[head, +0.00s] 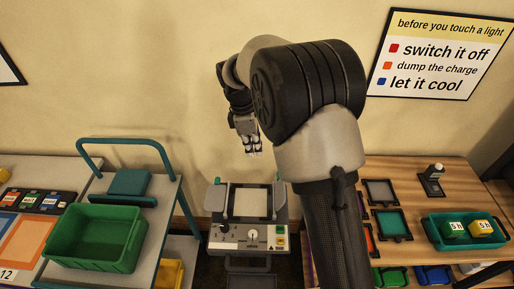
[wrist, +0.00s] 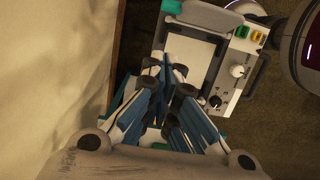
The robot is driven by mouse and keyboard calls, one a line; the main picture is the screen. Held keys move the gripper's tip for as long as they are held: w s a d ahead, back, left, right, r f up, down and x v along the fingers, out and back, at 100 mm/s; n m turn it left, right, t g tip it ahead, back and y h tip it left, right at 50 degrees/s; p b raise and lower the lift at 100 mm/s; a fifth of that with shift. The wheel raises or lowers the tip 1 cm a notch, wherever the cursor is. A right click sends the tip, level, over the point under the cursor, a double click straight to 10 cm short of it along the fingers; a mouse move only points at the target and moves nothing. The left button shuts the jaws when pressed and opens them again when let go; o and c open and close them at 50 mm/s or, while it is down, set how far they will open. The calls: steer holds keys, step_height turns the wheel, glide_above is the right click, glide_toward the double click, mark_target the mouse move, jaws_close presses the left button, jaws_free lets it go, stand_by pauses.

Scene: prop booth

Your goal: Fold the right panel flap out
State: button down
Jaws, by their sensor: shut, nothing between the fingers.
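The panel is a light grey unit (head: 250,236) with a pale screen (head: 250,202), knobs and coloured buttons. Its right flap (head: 280,203) is a grey plate along the screen's right side, and a matching left flap (head: 217,200) is opposite. How far each is folded is hard to tell. In the wrist view the right flap (wrist: 205,13) lies at the top, beside the screen (wrist: 190,48). My gripper (head: 254,152) is shut and empty, above and behind the panel in the head view. In the wrist view its fingers (wrist: 166,78) cover the panel's lower left part.
A trolley with a green bin (head: 97,236) stands left of the panel. A wooden table at right holds framed trays (head: 391,224), a teal tray (head: 438,233) with blocks, and a small dark stand (head: 431,181). The wall is close behind my gripper.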

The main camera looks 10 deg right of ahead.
mark_target(280, 189)
steer(key=shift+s+d+f+b, duration=0.15)
steer(key=shift+d+f+b, duration=0.15)
steer(key=shift+d+f, duration=0.9)
steer(key=shift+s+d+f+b, duration=0.15)
steer(key=shift+d+f+b, duration=0.2)
steer(key=shift+f, duration=1.6)
steer(key=shift+s+d+f+b, duration=0.2)
steer(key=shift+d+f, duration=0.6)
steer(key=shift+f, duration=0.75)
steer(key=shift+d+r, duration=0.1)
steer(key=shift+d+y, duration=0.15)
steer(key=shift+y, duration=0.25)
steer(key=shift+s+d+y, duration=0.1)
steer(key=shift+d+y, duration=0.45)
steer(key=shift+y, duration=0.25)
